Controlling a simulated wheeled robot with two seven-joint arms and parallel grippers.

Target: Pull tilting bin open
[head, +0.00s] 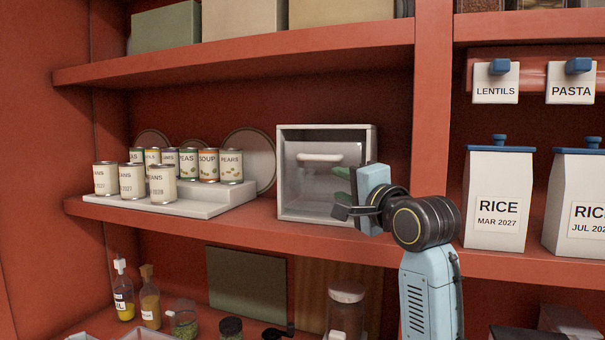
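The tilting bin (300,186) is a pale box with a clear-looking front panel, standing on the middle shelf left of the upright post. Its light bar handle (320,158) runs across the upper part of the front. The front looks upright and flush in its frame. My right gripper (342,193) is in front of the bin's lower right part, below and right of the handle. Its fingers are apart with nothing seen between them, and it hides part of the bin's right side. Contact with the bin cannot be told. My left gripper is not in view.
Several cans stand on a white stepped riser (205,205) left of the bin, with round plates behind. The red post (432,110) rises to the right. Rice canisters (497,198) stand beyond it. Bottles and jars (346,310) sit on the shelf below.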

